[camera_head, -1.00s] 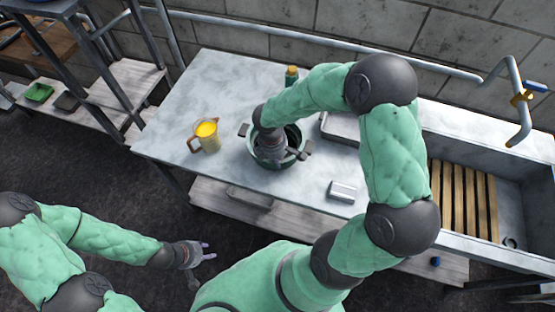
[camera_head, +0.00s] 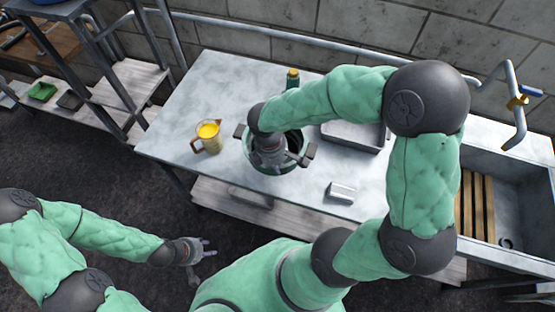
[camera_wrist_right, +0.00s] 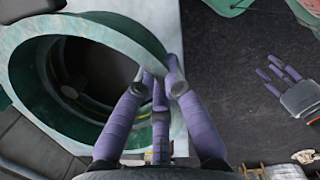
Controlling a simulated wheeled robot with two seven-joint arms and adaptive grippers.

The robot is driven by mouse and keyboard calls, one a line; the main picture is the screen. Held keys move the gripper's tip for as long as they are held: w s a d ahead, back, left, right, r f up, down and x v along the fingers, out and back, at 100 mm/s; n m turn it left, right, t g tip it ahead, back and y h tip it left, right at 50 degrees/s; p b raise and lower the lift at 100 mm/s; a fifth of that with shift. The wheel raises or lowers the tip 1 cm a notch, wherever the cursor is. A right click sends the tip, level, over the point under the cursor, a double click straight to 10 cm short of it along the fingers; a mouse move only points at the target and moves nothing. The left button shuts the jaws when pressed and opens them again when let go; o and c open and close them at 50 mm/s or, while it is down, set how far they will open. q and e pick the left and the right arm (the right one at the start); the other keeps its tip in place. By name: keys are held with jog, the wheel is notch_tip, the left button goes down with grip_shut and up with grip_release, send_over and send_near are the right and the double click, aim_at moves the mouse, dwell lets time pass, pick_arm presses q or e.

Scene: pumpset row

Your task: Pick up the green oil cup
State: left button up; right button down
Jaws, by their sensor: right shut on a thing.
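The green oil cup (camera_head: 250,157) is a wide round green vessel with dark lugs on its sides. It is over the worktable in the head view, partly hidden by my right gripper and forearm. In the right wrist view its thick rim (camera_wrist_right: 75,27) and dark, hollow inside show. My right gripper (camera_wrist_right: 160,80) has its purple fingers closed on the rim. The cup seems slightly above the tabletop. My left gripper (camera_head: 205,248) hangs empty with spread fingers, off the table's front left side; it also shows in the right wrist view (camera_wrist_right: 285,75).
A measuring jug (camera_head: 208,138) with yellow liquid stands left of the cup on the worktable (camera_head: 190,95). A green bottle (camera_head: 292,78) stands behind. A metal tray (camera_head: 355,138) lies to the right, a small metal block (camera_head: 340,191) in front. A sink adjoins at right.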

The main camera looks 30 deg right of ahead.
jog(key=s+a+r+p, duration=0.1)
jog(key=s+a+r, duration=0.2)
jog(key=s, duration=0.3)
jog(key=shift+a+r, duration=0.25)
jog(key=shift+a, duration=0.6)
jog(key=shift+s, duration=0.15)
jog(key=c, duration=1.9)
grip_release()
grip_shut()
